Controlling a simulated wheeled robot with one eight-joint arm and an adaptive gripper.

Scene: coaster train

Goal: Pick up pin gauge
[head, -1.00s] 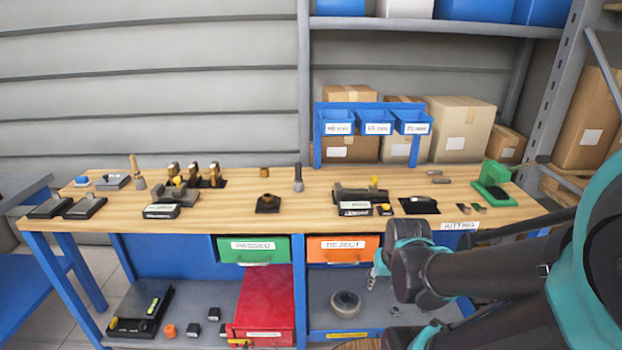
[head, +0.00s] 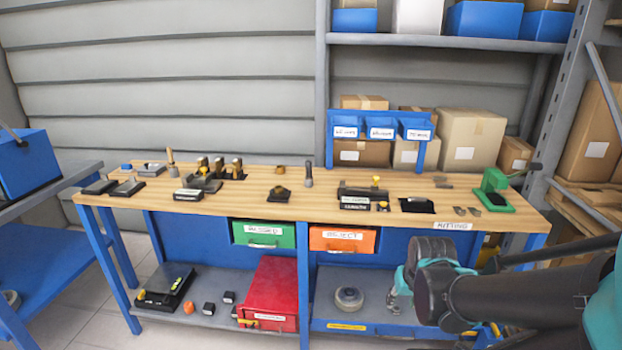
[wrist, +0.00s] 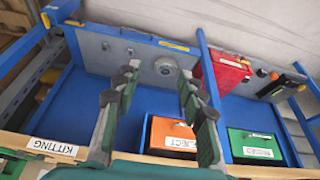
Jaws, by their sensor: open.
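I cannot tell for sure which item is the pin gauge. A slim dark upright tool (head: 308,173) stands on the middle of the wooden benchtop (head: 235,200). Small grey pieces (head: 441,182) lie toward the right of the top, too small to make out. My gripper (head: 402,281) shows in the head view in front of the bench, below the top's front edge and right of the orange drawer. In the wrist view my gripper (wrist: 158,85) has its two fingers spread apart with nothing between them. It is apart from everything on the benchtop.
Green (head: 265,235) and orange (head: 342,240) drawers hang under the top. A red box (head: 272,293) and a round grey part (head: 349,299) sit on the lower shelf. A green stand (head: 493,187) is at the right end. Blue bins (head: 382,130) stand behind.

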